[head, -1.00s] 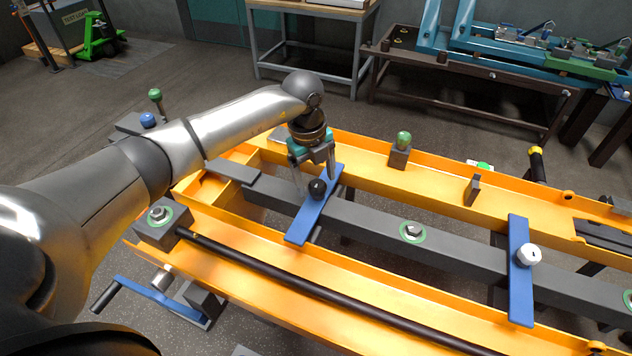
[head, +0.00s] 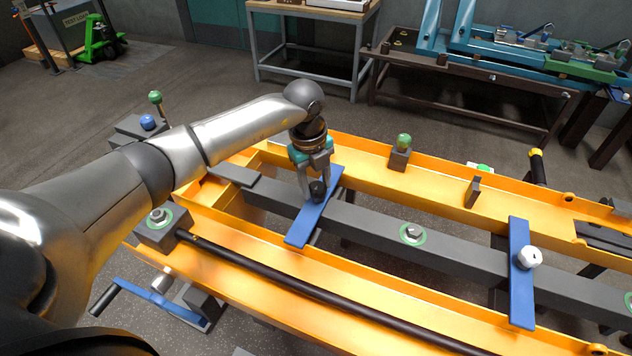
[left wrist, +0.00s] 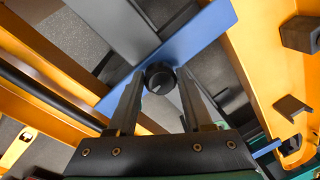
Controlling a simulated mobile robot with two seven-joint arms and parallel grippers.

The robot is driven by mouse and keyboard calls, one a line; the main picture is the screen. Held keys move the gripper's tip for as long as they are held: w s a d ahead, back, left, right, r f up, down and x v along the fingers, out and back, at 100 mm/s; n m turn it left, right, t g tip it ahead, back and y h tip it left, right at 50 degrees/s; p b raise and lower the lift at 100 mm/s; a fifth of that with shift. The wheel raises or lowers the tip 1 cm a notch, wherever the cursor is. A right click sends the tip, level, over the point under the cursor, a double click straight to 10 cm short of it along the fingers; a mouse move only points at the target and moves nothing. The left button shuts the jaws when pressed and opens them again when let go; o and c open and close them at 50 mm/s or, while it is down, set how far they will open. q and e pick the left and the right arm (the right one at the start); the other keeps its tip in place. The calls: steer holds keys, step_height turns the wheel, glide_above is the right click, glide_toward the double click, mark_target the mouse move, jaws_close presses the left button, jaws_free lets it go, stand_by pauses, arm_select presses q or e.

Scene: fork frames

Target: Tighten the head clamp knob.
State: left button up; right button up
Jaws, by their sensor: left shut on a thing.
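A black round knob (head: 317,191) sits on a blue clamp bar (head: 302,226) that lies across the dark grey beam at the near left of the orange frame. My left gripper (head: 316,188) points down over the bar, with its fingers shut on the knob. The left wrist view shows the knob (left wrist: 160,78) between the two fingertips, with a light mark on its top. The fingers hide part of the knob's sides. My right gripper is not in view.
A second blue bar (head: 521,290) with a white knob (head: 529,258) crosses the grey beam (head: 455,252) at the right. A green-topped post (head: 402,150) stands on the orange frame (head: 350,161) behind. A long dark rod (head: 300,287) runs along the front.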

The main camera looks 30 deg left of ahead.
arm_select(q)
jaws_close()
steer(key=shift+m, duration=0.4)
steer(key=m, duration=0.3)
steer(key=shift+w+m, duration=0.1)
steer(key=shift+m, duration=0.3)
steer(key=m+b, duration=0.1)
steer(key=m, duration=0.3)
steer(key=shift+g+h, duration=0.3)
steer(key=shift+g, duration=0.1)
steer(key=m+b, duration=0.1)
steer(key=m, duration=0.4)
steer(key=shift+w+g, duration=0.15)
steer(key=shift+g, duration=0.15)
steer(key=m+b, duration=0.1)
steer(key=m, duration=0.3)
steer(key=shift+d+r+m+g, duration=0.1)
steer(key=shift+r+m+g, duration=0.05)
steer(key=shift+m+g, duration=0.2)
steer(key=shift+w+m, duration=0.1)
steer(key=shift+m, duration=0.15)
